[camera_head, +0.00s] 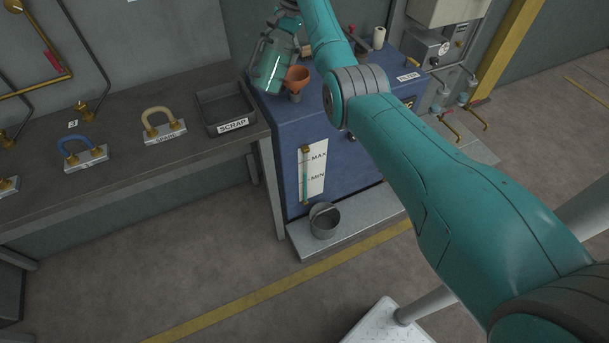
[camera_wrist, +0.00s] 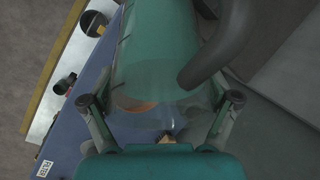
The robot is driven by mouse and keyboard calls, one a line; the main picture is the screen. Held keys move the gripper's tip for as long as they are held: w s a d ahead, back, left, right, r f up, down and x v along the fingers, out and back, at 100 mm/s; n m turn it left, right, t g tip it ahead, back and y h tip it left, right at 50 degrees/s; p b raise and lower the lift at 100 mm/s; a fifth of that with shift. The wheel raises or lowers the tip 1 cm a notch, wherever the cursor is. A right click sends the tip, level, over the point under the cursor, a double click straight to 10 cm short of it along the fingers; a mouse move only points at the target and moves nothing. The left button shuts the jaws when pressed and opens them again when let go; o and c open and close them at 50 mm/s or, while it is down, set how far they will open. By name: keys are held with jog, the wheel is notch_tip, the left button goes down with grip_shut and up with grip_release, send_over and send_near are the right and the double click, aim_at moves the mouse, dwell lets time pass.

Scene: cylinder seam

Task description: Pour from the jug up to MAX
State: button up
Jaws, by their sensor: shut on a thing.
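The clear jug (camera_head: 270,66) holds teal liquid and is tilted over the blue tank (camera_head: 275,140), its lower end close to the orange funnel (camera_head: 297,75). Whether liquid is flowing is too small to tell. My gripper (camera_wrist: 162,104) is shut on the jug, with one finger on each side of it in the wrist view. There the jug (camera_wrist: 160,45) shows teal liquid and a dark handle, and the funnel (camera_wrist: 135,103) shows orange through its wall.
A grey bucket (camera_head: 323,220) stands on the ledge below the gauge. A SCRAP tray (camera_head: 225,105) is on the bench at left, beside padlock-like handles. A white roll (camera_head: 379,37) and a grey box (camera_head: 425,48) stand behind and right of my arm.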

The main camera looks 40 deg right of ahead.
jog(key=shift+f, duration=0.15)
jog(key=shift+f+y, duration=0.4)
jog(key=shift+f, duration=0.2)
jog(key=shift+f, duration=0.1)
dwell(1.3)
jog(key=shift+d+r+y, duration=0.1)
jog(key=shift+r+y, duration=0.2)
jog(key=shift+y, duration=0.3)
dwell(1.8)
